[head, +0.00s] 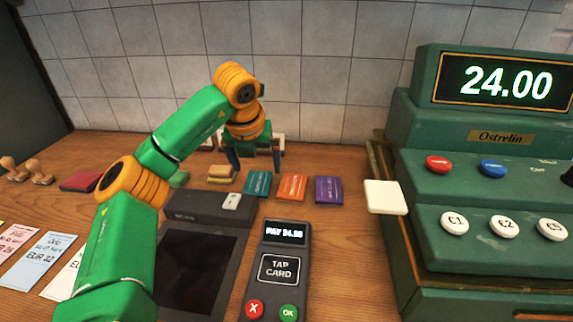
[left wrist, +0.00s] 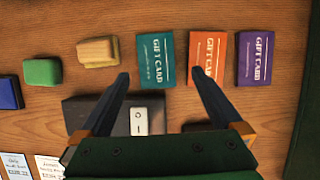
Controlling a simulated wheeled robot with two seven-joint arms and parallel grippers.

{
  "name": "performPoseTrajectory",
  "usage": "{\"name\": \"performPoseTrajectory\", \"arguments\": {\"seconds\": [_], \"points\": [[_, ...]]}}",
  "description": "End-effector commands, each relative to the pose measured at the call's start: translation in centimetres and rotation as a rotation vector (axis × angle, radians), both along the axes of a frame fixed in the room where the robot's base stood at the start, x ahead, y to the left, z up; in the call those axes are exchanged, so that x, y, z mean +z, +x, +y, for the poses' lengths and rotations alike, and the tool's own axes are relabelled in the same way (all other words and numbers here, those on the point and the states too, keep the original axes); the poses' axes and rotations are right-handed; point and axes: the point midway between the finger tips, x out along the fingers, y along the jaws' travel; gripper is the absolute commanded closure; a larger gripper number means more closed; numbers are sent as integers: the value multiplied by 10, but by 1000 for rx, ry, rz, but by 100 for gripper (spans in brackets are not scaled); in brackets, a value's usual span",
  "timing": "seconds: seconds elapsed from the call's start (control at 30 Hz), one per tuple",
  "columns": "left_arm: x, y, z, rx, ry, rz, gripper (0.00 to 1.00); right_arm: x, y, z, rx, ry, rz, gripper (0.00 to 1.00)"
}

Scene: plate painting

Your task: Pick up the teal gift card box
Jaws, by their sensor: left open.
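The teal gift card box (head: 257,184) lies flat on the wooden counter, at the left end of a row of gift card boxes. It also shows in the left wrist view (left wrist: 156,60), top centre, ahead of and between the fingertips. My left gripper (head: 254,163) is open and empty above the counter, pointing down behind the row in the head view. In the left wrist view its two dark fingers (left wrist: 158,76) are spread, the right one overlapping the orange box (left wrist: 207,58). The gripper appears apart from the teal box. My right gripper is not in view.
A purple gift card box (head: 329,190) lies right of the orange one. A tan block (head: 221,173) sits close left of the teal box. A card terminal (head: 280,265), a dark device (head: 200,262) and a green cash register (head: 490,130) stand nearby.

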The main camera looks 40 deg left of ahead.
Motion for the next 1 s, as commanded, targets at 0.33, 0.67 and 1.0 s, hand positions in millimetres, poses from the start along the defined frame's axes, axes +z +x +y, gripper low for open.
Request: {"name": "performPoseTrajectory", "arguments": {"seconds": [0.33,0.67,1.0], "points": [[-39,11,12,2,0,6,0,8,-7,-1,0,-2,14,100],[-66,20,17,0,-1,0,0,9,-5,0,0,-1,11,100],[-68,20,17,0,-1,0,0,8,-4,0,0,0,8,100]]}}
